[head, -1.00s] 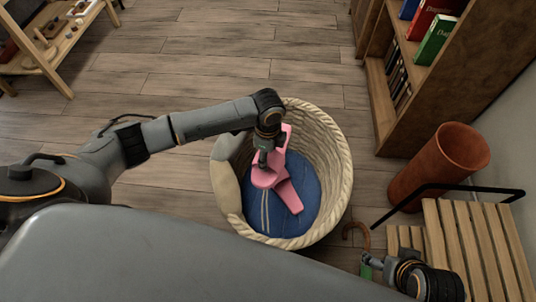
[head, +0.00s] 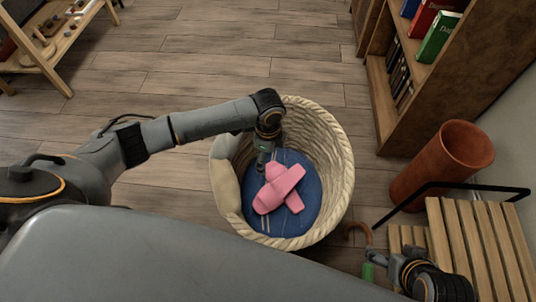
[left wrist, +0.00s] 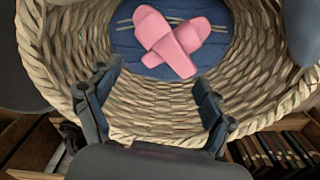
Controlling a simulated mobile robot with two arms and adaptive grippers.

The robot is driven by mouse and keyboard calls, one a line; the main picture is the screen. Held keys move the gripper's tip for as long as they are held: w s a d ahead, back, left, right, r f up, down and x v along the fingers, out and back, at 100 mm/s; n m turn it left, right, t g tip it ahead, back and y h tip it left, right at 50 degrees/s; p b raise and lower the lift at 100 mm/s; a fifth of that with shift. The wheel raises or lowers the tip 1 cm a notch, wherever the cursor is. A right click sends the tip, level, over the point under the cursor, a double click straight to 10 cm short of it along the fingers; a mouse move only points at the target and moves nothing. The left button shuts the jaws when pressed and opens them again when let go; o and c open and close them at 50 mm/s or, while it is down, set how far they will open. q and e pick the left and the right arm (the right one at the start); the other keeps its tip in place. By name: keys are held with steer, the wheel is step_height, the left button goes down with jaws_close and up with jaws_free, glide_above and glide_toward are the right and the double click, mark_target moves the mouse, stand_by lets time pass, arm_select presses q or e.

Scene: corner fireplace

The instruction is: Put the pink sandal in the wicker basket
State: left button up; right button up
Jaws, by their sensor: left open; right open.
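Two pink sandals lie crossed inside the wicker basket (head: 338,170), on its blue cushion. One pink sandal (head: 285,184) slants up to the right across the other pink sandal (head: 294,203). The pair also shows in the left wrist view (left wrist: 172,42), near the far side of the basket. My left gripper (head: 264,164) is inside the basket opening, just behind the sandals, with its fingers apart (left wrist: 155,80) and nothing between them. My right gripper (head: 378,268) is open at the lower right, near the wooden slatted bench, well away from the sandals.
A terracotta pot (head: 443,165) stands right of the basket, beside a slatted bench (head: 487,235) with a black rail. A bookcase (head: 415,100) is at the upper right. A wooden shelf stand (head: 50,62) is at the upper left. The floor behind the basket is clear.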

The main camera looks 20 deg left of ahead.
arm_select(q)
step_height(320, 180, up, 12)
stand_by(0.5)
